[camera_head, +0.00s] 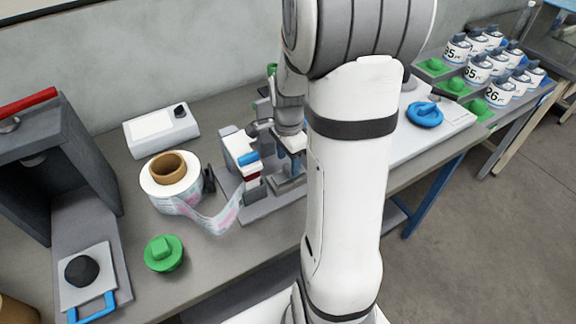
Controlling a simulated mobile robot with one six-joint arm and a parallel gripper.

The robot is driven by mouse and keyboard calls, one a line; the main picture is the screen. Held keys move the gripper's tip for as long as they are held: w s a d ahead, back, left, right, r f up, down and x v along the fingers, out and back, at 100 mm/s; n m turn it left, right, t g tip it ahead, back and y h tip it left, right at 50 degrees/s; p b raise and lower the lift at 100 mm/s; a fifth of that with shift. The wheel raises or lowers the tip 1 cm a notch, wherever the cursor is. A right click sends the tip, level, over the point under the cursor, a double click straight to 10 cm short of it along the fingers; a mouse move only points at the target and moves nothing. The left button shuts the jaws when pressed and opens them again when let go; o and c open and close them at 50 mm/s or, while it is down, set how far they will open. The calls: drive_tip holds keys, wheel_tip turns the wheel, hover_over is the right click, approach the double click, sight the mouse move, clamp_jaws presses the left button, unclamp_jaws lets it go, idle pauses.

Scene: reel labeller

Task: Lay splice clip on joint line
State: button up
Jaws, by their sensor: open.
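The reel labeller (262,207) stands on the bench in the middle, partly hidden behind my arm. A label reel (155,184) with a brown core lies to its left, and its printed web (222,215) runs to the labeller. A white block with a blue part (248,158) and a dark red part is at the labeller's left side. My gripper (291,148) is over the labeller, pointing down, small and partly covered by my forearm. It is open. I cannot make out the splice clip or the joint line, or whether anything is between the fingers.
A green knobbed piece (164,253) sits on the bench front. A dark grey press (75,160) with a red handle stands left. A white box (161,130) is behind the reel. A blue ring-shaped part (425,114) lies right, with several numbered cans (478,69) beyond.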

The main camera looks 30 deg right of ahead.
sight(288, 166)
wheel_tip(288, 166, up, 8)
drive_tip(key=s+a+r+n+t, duration=0.3)
drive_tip(key=s+a+n, duration=0.9)
drive_tip(key=n, duration=0.5)
drive_tip(key=shift+s+r+n, duration=0.2)
drive_tip(key=shift+r+n, duration=0.1)
drive_tip(key=shift+r, duration=0.3)
